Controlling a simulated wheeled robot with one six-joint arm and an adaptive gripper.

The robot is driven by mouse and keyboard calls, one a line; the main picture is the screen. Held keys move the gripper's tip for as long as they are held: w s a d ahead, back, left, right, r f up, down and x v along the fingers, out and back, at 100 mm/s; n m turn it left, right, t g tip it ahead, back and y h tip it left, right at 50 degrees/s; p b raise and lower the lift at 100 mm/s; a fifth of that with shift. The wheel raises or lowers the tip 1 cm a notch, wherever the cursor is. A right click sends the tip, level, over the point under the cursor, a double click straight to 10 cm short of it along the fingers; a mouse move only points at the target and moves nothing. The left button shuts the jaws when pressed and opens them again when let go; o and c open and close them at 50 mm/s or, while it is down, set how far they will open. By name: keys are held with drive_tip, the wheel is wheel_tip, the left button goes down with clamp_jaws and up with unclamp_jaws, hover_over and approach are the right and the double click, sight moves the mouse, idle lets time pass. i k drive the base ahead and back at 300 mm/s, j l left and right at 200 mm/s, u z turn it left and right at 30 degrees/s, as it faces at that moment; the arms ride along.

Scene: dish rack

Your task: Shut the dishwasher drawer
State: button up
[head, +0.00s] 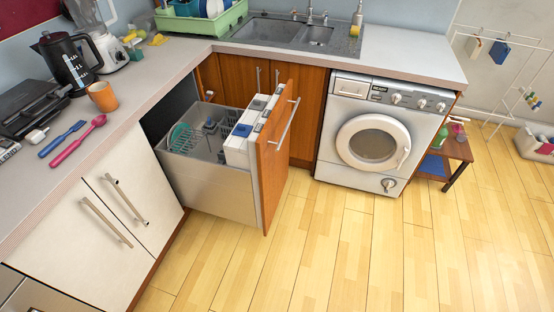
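The dishwasher drawer (208,190) is pulled out from under the counter in the corner of the kitchen. Its metal tub holds a rack with a teal plate (181,137) and a few other items, and white boxes sit along its front. A wooden front panel (276,165) with a long metal bar handle (285,122) closes off its outer end and faces right. My gripper is not in view.
A white washing machine (375,133) stands to the right. Wooden cabinet doors (242,80) lie behind the drawer, white cabinets (98,230) to its left. The wooden floor (345,245) in front is clear. A kettle (68,62) and orange mug (102,96) stand on the counter.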

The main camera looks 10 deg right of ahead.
sight(248, 188)
drive_tip(key=k+l, duration=0.1)
drive_tip(key=i+l+u, duration=0.2)
drive_tip(key=i+l, duration=0.65)
drive_tip(key=i, duration=0.15)
